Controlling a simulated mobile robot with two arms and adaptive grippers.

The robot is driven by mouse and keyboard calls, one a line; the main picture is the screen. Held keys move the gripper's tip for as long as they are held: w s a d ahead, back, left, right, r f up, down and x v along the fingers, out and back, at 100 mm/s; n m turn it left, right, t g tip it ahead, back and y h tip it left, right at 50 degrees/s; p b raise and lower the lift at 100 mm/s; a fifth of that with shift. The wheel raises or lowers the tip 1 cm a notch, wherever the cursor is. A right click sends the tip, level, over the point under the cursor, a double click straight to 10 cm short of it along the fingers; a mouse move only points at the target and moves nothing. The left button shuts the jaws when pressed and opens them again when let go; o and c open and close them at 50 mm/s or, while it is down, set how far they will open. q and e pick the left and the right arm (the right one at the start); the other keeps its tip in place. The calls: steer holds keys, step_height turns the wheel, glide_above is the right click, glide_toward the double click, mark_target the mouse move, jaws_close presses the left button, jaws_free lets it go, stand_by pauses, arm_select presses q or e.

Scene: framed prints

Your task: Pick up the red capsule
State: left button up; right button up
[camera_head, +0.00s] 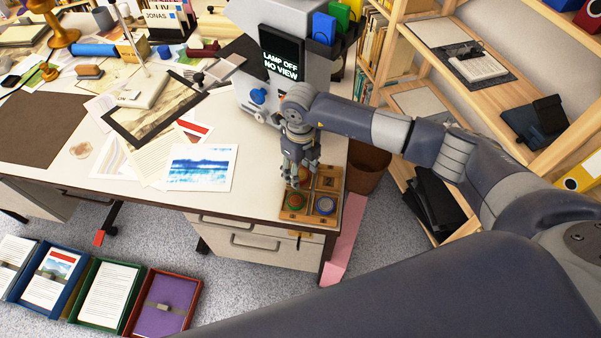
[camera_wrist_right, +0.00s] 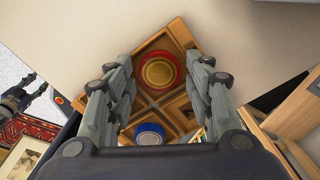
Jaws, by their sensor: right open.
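The red capsule (camera_wrist_right: 160,70) is round with a gold-coloured top and sits in a compartment of a wooden tray (camera_wrist_right: 182,32). My right gripper (camera_wrist_right: 160,88) is open above the tray, its fingers on either side of the view of the capsule and apart from it. In the head view the right gripper (camera_head: 300,172) points down over the tray (camera_head: 292,219) at the desk's front right corner, partly covering it. A dark grey jointed part at the left edge of the wrist view looks like my left gripper (camera_wrist_right: 28,92); its jaw state is unclear.
A blue round piece (camera_wrist_right: 150,133) lies in another compartment, also in the head view (camera_head: 325,205). A wooden shelf (camera_head: 470,95) stands close to the right arm. A wave print (camera_head: 200,168) lies on the desk.

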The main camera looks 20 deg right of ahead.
steer(key=shift+c, duration=0.5)
steer(key=c, duration=0.7)
steer(key=shift+r, duration=0.1)
steer(key=shift+c, duration=0.2)
